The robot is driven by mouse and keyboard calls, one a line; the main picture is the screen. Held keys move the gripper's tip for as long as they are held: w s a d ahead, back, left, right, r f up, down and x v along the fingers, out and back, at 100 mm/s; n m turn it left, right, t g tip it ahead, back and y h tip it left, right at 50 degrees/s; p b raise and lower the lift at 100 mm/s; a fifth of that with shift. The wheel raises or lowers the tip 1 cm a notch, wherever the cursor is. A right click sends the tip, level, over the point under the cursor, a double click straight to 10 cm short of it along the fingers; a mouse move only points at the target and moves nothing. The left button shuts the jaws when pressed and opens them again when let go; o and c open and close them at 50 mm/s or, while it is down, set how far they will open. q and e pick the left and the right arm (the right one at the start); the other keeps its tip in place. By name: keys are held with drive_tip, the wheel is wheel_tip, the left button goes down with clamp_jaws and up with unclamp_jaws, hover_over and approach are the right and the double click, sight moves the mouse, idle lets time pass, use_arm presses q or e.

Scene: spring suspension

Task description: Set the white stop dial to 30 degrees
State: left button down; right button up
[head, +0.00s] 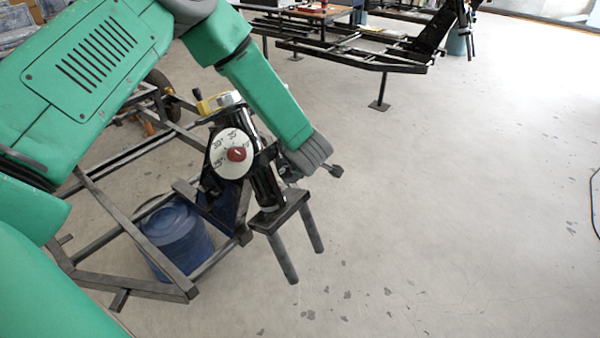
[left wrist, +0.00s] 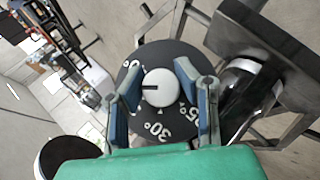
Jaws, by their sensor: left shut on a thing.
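In the left wrist view a round white dial knob (left wrist: 160,88) sits at the centre of a black plate (left wrist: 160,55). White degree marks ring it; 30° reads at the bottom and another mark ends in 5° at lower right. A mark at upper left is partly hidden by a finger. The knob's black pointer line points left, away from 30°. My left gripper (left wrist: 160,80) is shut on the knob, one finger on each side. In the head view my left gripper (head: 292,168) is at the far side of the strut; the white knob is hidden there.
A white dial face with a red knob (head: 237,154) faces the head camera on the black strut (head: 265,185). A dark metal frame (head: 120,225) and a blue bucket (head: 178,238) stand at left. The floor at right is clear.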

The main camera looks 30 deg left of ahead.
use_arm(q)
drive_tip(key=n+t+y+b, duration=0.1)
drive_tip(key=n+y+b, duration=0.1)
drive_tip(key=b, duration=0.3)
drive_tip(key=n+t+y+b, duration=0.2)
drive_tip(key=n+b, duration=0.2)
drive_tip(key=n, duration=0.1)
drive_tip(key=n+t+y+b, duration=0.2)
drive_tip(key=n+b, duration=0.1)
drive_tip(key=b, duration=0.2)
drive_tip(key=shift+s+d+f+y+b, duration=0.1)
drive_tip(key=shift+d+f+y+b, duration=0.1)
drive_tip(key=shift+f+y+b, duration=0.15)
drive_tip(key=n+y+b, duration=0.1)
drive_tip(key=n, duration=0.1)
drive_tip(key=shift+r+n+y+b, duration=0.1)
drive_tip(key=shift+n+y+b, duration=0.2)
drive_tip(key=shift+n+y, duration=0.1)
drive_tip(key=shift+r+n+y+b, duration=0.1)
drive_tip(key=shift+n+y+b, duration=0.25)
drive_tip(key=shift+n+y, duration=0.3)
drive_tip(key=shift+n, duration=0.35)
drive_tip(key=c, duration=1.3)
unclamp_jaws()
drive_tip(key=shift+c, duration=0.2)
drive_tip(key=shift+o, duration=0.8)
drive_tip(key=shift+r, duration=0.2)
